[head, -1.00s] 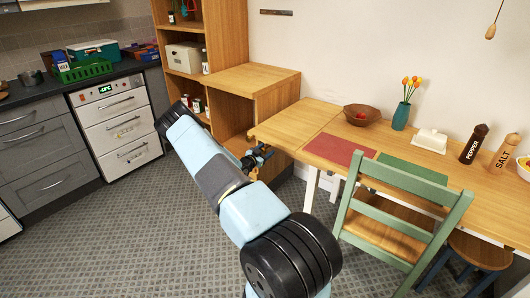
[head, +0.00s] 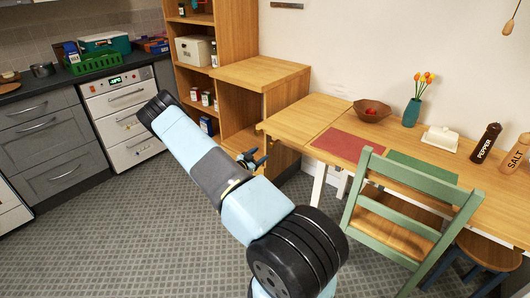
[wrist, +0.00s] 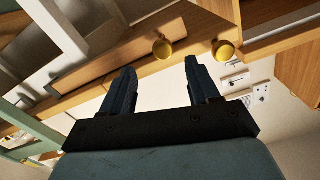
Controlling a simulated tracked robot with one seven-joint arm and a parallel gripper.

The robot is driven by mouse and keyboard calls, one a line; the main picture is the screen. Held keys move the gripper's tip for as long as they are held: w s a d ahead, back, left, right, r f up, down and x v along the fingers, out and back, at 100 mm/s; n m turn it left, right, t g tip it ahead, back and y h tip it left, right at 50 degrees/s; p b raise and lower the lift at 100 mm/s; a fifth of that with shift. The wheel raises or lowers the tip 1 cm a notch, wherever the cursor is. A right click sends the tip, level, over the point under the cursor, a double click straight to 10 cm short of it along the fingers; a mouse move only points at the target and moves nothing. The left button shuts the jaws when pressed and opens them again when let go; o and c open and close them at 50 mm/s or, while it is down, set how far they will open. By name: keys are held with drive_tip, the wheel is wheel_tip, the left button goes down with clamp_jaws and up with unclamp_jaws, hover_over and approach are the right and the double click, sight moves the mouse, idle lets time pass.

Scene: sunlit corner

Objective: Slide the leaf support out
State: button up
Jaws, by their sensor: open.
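The wooden table (head: 300,112) stands at the right, its left end near the shelf unit. In the wrist view, two round brass knobs show beyond my fingers, a left knob (wrist: 162,48) on a wooden bar end under the table and a right knob (wrist: 225,50). I cannot tell for sure which belongs to the leaf support. My gripper (wrist: 160,66) is open and empty. Its dark blue fingers point toward the knobs, the left knob showing between the tips without visible contact. In the head view my gripper (head: 250,160) is low beside the table's left end, partly behind my arm.
A wooden shelf unit (head: 262,73) stands close behind my gripper. A green chair (head: 400,210) stands at the table's front. A bowl (head: 371,112), a vase (head: 411,112) and a red mat (head: 345,145) are on the table. The floor (head: 130,235) at the left is clear.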

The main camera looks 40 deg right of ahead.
drive_tip(key=shift+v, duration=1.1)
